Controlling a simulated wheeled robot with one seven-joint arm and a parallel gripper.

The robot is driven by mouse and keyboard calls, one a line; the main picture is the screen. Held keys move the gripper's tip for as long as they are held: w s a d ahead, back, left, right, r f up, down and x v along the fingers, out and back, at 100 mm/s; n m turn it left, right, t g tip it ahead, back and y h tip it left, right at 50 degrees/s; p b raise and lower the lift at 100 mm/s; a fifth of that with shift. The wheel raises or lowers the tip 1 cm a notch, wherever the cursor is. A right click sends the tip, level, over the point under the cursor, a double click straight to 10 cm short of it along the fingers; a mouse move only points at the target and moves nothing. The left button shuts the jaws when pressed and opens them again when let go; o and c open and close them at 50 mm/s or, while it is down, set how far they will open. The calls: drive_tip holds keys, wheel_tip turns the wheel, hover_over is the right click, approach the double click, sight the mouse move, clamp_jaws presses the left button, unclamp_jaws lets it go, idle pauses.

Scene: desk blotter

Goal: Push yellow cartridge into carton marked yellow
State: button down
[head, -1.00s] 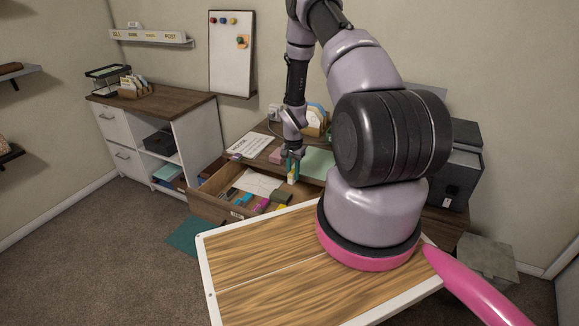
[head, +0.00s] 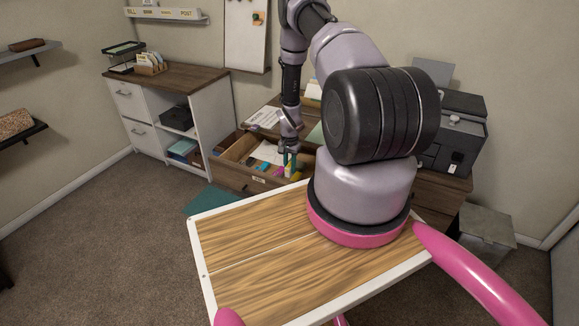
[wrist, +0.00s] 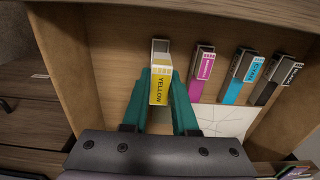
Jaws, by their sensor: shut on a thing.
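The yellow cartridge (wrist: 159,87), its face marked YELLOW, is held between the teal fingers of my gripper (wrist: 163,100) in the wrist view. A grey carton end (wrist: 160,46) shows directly beyond it, in line with it. The cartridge and fingers hide most of that carton, so I cannot tell how far the cartridge is inside. In the head view my gripper (head: 289,168) points down into the open drawer (head: 245,177), and the cartridge is barely visible there.
To the right in the wrist view lie the magenta carton (wrist: 202,66), cyan carton (wrist: 243,68) and black carton (wrist: 281,76), spaced apart. White paper (wrist: 228,122) lies near them. A printer (head: 455,140) stands on the desk.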

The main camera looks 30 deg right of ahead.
sight(290, 165)
drive_tip(key=shift+f, duration=2.75)
drive_tip(key=shift+f, duration=1)
drive_tip(key=c, duration=0.6)
unclamp_jaws()
wheel_tip(290, 165, up, 11)
drive_tip(key=shift+f, duration=0.15)
